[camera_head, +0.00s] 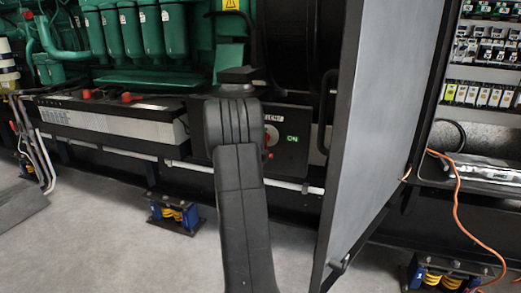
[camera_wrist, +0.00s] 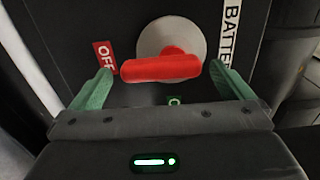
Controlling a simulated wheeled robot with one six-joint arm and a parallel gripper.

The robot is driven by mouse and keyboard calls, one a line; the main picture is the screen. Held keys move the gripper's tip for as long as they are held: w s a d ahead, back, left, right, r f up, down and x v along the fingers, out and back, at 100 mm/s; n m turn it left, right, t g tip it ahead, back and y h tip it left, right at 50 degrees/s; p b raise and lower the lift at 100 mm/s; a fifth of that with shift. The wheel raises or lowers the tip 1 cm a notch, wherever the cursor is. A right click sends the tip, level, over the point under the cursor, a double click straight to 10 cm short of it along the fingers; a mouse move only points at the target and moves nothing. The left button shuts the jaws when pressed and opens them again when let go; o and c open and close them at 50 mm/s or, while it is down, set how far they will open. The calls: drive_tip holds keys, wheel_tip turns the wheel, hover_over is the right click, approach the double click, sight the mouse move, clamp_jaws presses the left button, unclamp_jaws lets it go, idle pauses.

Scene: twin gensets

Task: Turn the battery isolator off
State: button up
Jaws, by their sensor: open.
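The battery isolator has a red handle (camera_wrist: 160,68) on a round grey disc (camera_wrist: 170,35), set in a dark panel. In the wrist view the handle bar lies crosswise, its left end near the red OFF label (camera_wrist: 104,58). A green label (camera_wrist: 174,100) shows partly below it. My gripper (camera_wrist: 160,70) is open, with one green finger beyond each end of the bar and small gaps apparent. In the head view my arm partly hides the isolator panel (camera_head: 293,155); a bit of red and a green ON label show. The gripper is hidden there.
A grey open door panel (camera_head: 375,130) stands close right of the isolator. A long battery (camera_head: 110,120) lies to the left, below the green engine (camera_head: 145,35). An orange cable (camera_head: 460,190) hangs at the right. The grey floor (camera_head: 110,225) in front is partly clear.

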drive_tip(key=p+v, duration=0.2)
drive_tip(key=v, duration=1.1)
drive_tip(key=shift+s+p, duration=0.35)
drive_tip(key=shift+a, duration=0.1)
drive_tip(key=b+x, duration=0.2)
drive_tip(key=x, duration=1.2)
drive_tip(key=shift+b, duration=0.4)
drive_tip(key=shift+s, duration=0.1)
